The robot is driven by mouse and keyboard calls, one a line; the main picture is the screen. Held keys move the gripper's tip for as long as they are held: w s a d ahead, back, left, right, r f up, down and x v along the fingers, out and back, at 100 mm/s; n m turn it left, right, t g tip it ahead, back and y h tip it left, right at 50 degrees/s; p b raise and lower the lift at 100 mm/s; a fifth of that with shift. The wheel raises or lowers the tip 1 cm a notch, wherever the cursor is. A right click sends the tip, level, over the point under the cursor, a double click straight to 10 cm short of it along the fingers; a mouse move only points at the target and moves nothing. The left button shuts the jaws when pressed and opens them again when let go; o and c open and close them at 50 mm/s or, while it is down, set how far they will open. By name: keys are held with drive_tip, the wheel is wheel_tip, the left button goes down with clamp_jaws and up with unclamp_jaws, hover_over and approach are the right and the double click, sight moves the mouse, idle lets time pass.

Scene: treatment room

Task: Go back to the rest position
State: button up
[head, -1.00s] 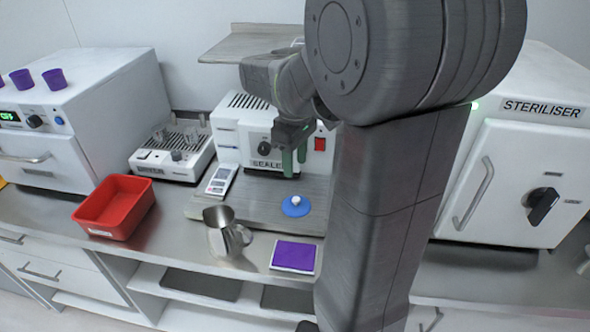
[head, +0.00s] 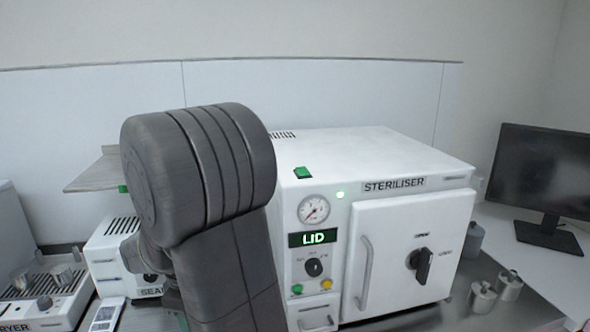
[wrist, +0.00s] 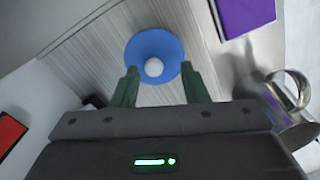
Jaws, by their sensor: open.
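My gripper (wrist: 160,88) shows in the wrist view with its two dark green fingers apart and nothing between them. Just beyond the fingertips, a blue disc (wrist: 138,46) with a white knob lies on a grey ribbed board (wrist: 95,62). I cannot tell the height of the fingers above it. In the head view my own arm fills the left middle and largely hides the gripper; the disc is not visible there.
In the wrist view a steel jug (wrist: 283,112) stands close on the right and a purple pad (wrist: 243,14) lies upper right. In the head view are the sealer (head: 103,262), the steriliser (head: 410,215) with its door shut, steel pots (head: 482,298) and a monitor (head: 545,180).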

wheel_tip(320, 180, down, 2)
drive_tip(key=shift+f, duration=0.1)
drive_tip(key=shift+r, duration=1.95)
